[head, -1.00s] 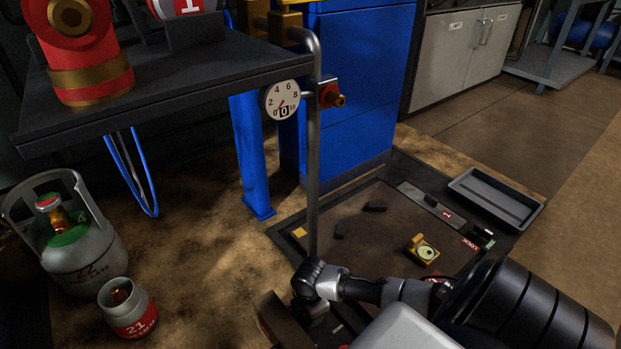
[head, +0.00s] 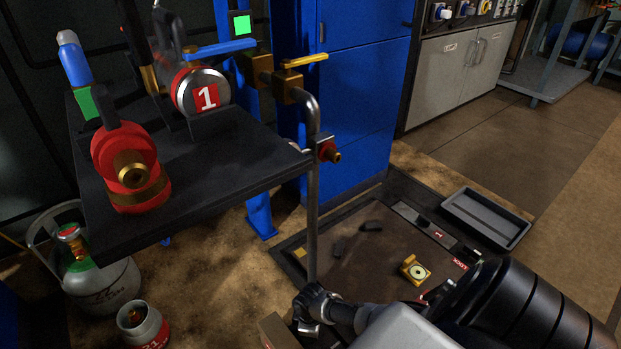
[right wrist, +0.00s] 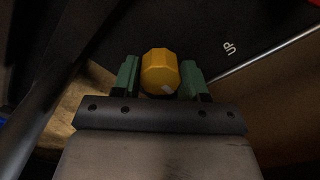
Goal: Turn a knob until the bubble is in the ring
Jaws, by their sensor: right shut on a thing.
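The bubble level (head: 415,269) is a yellow block with a round pale vial. It sits on the floor platform (head: 365,262) in the head view; the bubble is too small to place against the ring. In the right wrist view, a yellow faceted knob (right wrist: 160,72) stands between the green fingertips of my right gripper (right wrist: 160,80), which is shut on it. In the head view my right arm crosses the front of the platform; its fingertips and the held knob are hidden there. My left gripper is not in view.
A black shelf (head: 215,185) with red and numbered fittings overhangs at left. A grey pipe (head: 313,215) rises beside the platform. A grey tray (head: 486,219) lies at its right. Two gas cylinders (head: 105,275) (head: 143,325) stand at lower left. Open floor lies at right.

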